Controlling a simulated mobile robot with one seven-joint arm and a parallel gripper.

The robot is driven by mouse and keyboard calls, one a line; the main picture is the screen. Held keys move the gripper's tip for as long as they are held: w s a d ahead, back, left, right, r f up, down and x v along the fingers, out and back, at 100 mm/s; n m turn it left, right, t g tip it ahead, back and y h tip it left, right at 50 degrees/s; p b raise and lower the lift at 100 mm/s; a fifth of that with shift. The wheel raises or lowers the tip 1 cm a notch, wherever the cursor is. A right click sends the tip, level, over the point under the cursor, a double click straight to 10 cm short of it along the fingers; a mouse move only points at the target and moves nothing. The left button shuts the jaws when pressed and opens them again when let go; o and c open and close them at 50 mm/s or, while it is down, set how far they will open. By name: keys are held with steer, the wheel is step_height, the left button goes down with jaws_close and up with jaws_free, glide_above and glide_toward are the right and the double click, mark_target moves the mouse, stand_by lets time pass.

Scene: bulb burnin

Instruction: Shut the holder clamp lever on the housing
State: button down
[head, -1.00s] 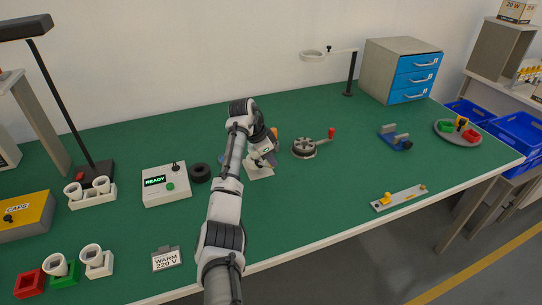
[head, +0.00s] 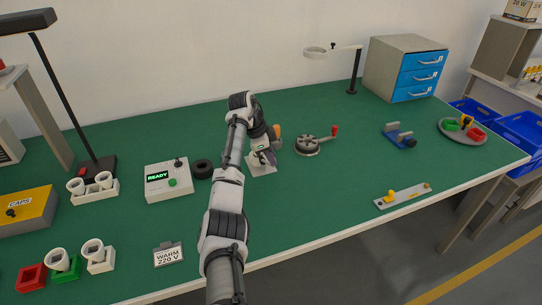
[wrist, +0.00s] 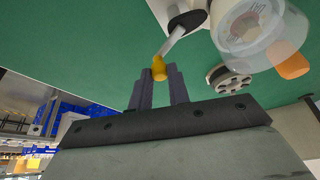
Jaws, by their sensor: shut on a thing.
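In the wrist view, the clamp lever (wrist: 183,31) is a pale metal rod with a yellow tip (wrist: 159,69). It runs up to the white housing (wrist: 194,8), which has a clear round part (wrist: 262,28) and an orange knob (wrist: 293,66). My gripper (wrist: 160,76) is shut on the yellow lever tip, which sits between the dark fingertips. In the head view, my gripper (head: 264,156) is at the housing's pale base (head: 262,170). My arm hides most of the housing, and the orange knob (head: 277,131) shows beside the wrist. I cannot tell the lever's angle there.
A round grey fixture with a red-knobbed handle (head: 308,146) stands just right of the housing. A black ring (head: 202,169) and a READY box (head: 168,181) stand to the left.

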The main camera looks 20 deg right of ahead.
steer(key=c, duration=1.3)
jaws_free()
steer(key=shift+c, duration=0.2)
steer(key=b+v, duration=0.2)
steer(key=v, duration=1.2)
steer(key=shift+a+f, duration=0.1)
